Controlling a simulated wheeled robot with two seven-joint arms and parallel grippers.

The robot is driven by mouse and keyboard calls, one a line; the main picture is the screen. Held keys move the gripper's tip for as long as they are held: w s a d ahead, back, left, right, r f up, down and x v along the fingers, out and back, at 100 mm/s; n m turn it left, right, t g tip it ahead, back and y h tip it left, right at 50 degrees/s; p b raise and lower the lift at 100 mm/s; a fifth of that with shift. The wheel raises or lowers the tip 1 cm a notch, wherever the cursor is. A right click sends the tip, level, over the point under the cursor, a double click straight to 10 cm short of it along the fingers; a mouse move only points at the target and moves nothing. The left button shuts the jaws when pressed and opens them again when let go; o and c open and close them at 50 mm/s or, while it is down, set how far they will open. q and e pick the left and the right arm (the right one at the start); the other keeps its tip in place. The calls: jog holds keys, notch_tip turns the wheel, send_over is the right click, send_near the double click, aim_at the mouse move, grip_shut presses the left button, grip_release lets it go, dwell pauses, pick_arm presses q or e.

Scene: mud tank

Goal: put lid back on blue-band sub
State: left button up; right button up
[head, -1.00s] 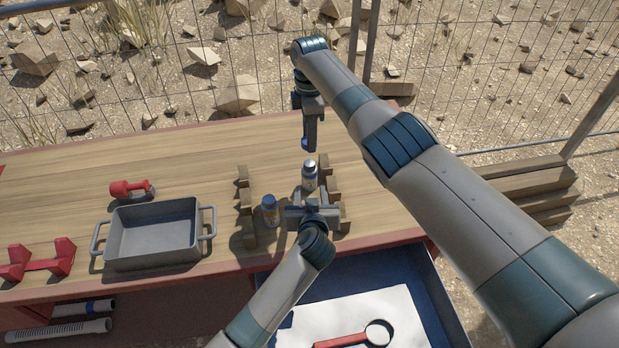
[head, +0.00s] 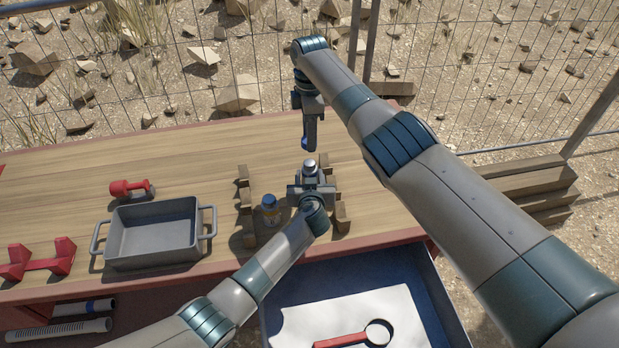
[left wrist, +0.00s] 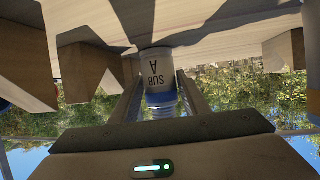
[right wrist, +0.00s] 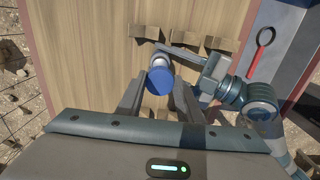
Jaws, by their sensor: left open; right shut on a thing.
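The blue-band sub (head: 310,172), a white bottle marked SUB A, stands upright and without a lid on the bench. The left wrist view shows its blue band and ribbed neck (left wrist: 161,100). My left gripper (head: 311,189) is open, with one finger on either side of it; contact cannot be told. My right gripper (head: 309,140) is shut on a blue lid, held above and behind the bottle in the head view. In the right wrist view the lid (right wrist: 160,82) is a blue disc between the fingers, partly covering the bottle beyond it.
A second bottle (head: 269,212) stands just left of my left gripper. Notched wooden racks (head: 244,190) flank the bottles.

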pick_arm(q)
jog(key=shift+w+f, duration=0.2)
jog(key=shift+w, duration=0.3)
grip_shut()
pick_arm(e)
send_over(310, 163)
jog(key=shift+w+f, duration=0.2)
jog(key=shift+f, duration=2.3)
jog(key=m, duration=0.2)
jog(key=f+m, duration=0.1)
jog(key=m, duration=0.2)
jog(key=shift+s+f+m, duration=0.1)
jog(key=shift+f+m, duration=0.1)
jog(key=shift+m, duration=0.9)
jog(key=shift+f+m, duration=0.2)
jog(key=shift+m, duration=0.9)
